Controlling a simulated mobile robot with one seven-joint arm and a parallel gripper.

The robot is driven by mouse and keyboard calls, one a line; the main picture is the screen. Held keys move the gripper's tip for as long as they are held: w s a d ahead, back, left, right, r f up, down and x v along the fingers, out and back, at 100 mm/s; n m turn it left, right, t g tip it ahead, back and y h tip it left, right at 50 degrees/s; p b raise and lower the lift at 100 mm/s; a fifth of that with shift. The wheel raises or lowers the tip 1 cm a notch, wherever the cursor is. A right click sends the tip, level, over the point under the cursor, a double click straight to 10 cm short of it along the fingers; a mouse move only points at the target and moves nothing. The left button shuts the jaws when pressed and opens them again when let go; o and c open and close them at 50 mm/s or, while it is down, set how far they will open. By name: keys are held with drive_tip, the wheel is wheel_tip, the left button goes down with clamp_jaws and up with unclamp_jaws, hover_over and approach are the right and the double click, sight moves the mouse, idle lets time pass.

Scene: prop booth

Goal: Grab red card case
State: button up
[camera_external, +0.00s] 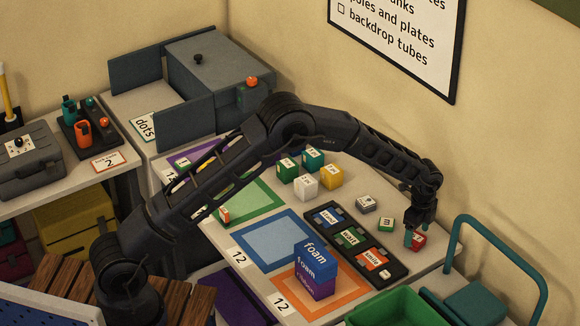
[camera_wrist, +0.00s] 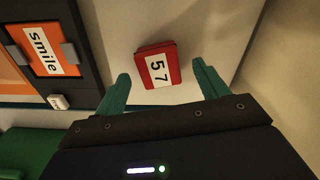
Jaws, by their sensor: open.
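The red card case (camera_wrist: 158,64) is a small red box with a white label reading 57, lying on the pale table. In the wrist view it sits ahead of my gripper (camera_wrist: 161,88), between the lines of the two teal fingers and just beyond their tips. My gripper is open and empty. In the external view my gripper (camera_external: 410,236) points down at the table's right end, and the red case (camera_external: 419,241) shows beside it, partly hidden by the fingers.
A black tray (camera_external: 327,236) with labelled cards lies left of the case; its orange "smile" card (camera_wrist: 45,50) is close. A wall rises at the right. A green bin (camera_external: 390,308) is in front.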

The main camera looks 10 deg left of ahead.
wheel_tip(320, 180, down, 3)
drive_tip(key=shift+r, duration=0.15)
drive_tip(key=c, duration=1)
drive_tip(key=shift+c, duration=0.2)
